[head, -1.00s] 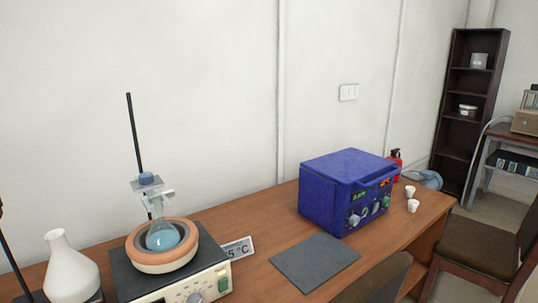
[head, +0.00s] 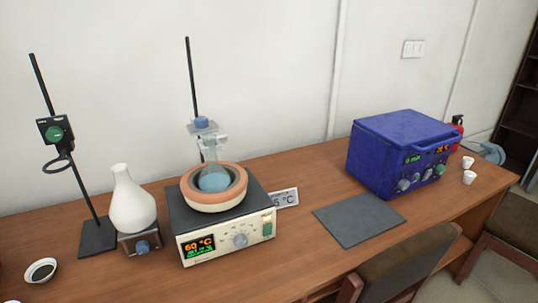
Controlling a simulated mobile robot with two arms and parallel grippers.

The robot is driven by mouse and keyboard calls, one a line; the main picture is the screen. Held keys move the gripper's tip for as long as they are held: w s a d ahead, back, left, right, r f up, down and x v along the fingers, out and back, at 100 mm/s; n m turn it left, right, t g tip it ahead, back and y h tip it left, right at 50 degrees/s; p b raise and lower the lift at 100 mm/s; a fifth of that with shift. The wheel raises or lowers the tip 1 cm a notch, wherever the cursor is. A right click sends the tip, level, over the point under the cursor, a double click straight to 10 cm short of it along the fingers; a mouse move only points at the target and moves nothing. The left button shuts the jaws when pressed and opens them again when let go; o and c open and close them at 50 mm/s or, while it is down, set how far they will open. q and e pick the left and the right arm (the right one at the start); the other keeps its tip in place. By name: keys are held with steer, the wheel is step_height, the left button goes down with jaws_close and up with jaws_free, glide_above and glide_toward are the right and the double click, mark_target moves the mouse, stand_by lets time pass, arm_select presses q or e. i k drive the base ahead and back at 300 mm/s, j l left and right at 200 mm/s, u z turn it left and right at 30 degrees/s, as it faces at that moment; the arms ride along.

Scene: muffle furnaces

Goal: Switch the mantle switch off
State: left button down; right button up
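The heating mantle (head: 184,222) stands on the wooden table, a cream box with a dark top. Its front carries a lit display (head: 200,246) reading 60 °C, a round grey knob (head: 240,240) and a green switch (head: 267,229) at the right end. An orange-rimmed bowl (head: 214,202) on top holds a round flask of blue liquid (head: 214,181), clamped to a black stand rod (head: 192,80). The switch's position is too small to tell. Neither of my grippers shows in the head view.
A white flask (head: 131,205) on a small base, a stand with a green-knobbed device (head: 55,132) and a small bowl (head: 41,271) are left of the mantle. A grey mat (head: 359,219) and blue furnace (head: 398,150) are right. Chairs (head: 408,265) stand at the front edge.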

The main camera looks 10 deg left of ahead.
mark_target(267, 228)
steer(key=i+j+u, duration=0.2)
steer(key=i, duration=0.8)
steer(key=k+l, duration=0.05)
